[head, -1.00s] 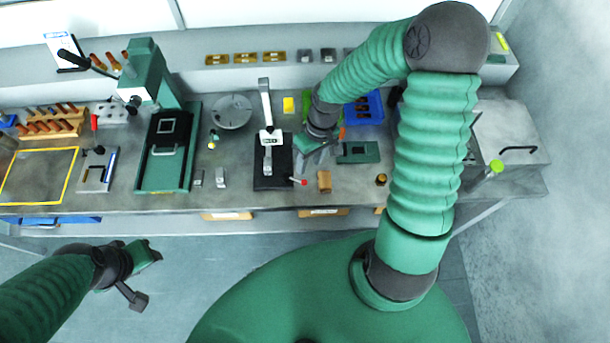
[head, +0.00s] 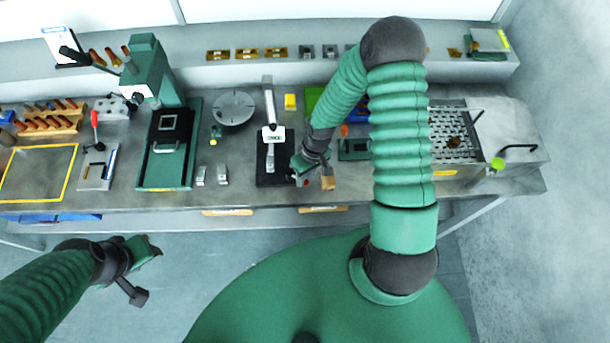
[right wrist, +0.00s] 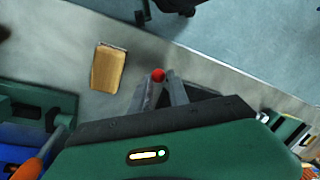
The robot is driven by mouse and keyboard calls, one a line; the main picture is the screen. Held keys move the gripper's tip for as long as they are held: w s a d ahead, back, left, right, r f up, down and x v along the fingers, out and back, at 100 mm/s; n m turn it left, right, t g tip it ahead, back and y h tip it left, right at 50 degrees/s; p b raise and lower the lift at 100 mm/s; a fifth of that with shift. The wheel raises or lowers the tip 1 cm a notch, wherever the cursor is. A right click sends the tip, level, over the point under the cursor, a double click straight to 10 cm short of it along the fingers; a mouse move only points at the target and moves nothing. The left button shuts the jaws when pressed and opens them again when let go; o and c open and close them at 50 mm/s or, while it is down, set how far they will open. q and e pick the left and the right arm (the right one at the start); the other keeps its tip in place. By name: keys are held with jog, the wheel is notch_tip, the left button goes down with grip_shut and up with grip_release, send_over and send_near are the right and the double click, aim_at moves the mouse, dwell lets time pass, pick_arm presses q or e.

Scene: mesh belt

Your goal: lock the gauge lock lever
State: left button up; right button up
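The gauge (head: 271,138) is a white upright stand on a black base plate (head: 270,176) at the middle of the bench. Its lock lever ends in a red knob, small near the base's right front corner in the head view (head: 306,183). The knob also shows in the right wrist view (right wrist: 158,75), at the fingertips of my right gripper (right wrist: 160,82). The two fingers stand apart on either side of it; contact cannot be told. The lever's shaft is hidden. My left gripper (head: 146,272) is open and empty, in front of the bench at lower left.
A wooden block (right wrist: 108,68) lies close beside my right gripper. A green press (head: 160,130) and a round grey disc (head: 233,108) stand left of the gauge. A mesh belt (head: 455,140) is at the right. Free bench lies around the two small metal blocks (head: 222,174).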

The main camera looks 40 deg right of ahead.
jog(key=shift+c, duration=1.1)
jog(key=shift+d, duration=0.7)
grip_shut()
jog(key=shift+w+d+n, duration=0.1)
jog(key=shift+w+n, duration=0.15)
jog(key=shift+n, duration=0.45)
jog(key=shift+w+d+n, duration=0.2)
jog(key=shift+w+n, duration=0.1)
jog(key=shift+n, duration=0.5)
pick_arm(q)
jog(key=shift+s+d+r, duration=0.2)
jog(key=shift+d+r, duration=0.1)
jog(key=shift+d, duration=0.35)
pick_arm(e)
jog(key=shift+w+d+n+g, duration=0.3)
jog(key=shift+w+d+n, duration=0.1)
jog(key=shift+n, duration=0.5)
jog(key=o, duration=0.8)
grip_release()
pick_arm(q)
jog(key=shift+w, duration=0.2)
pick_arm(e)
jog(key=shift+o, duration=0.3)
jog(key=shift+w+f, duration=0.1)
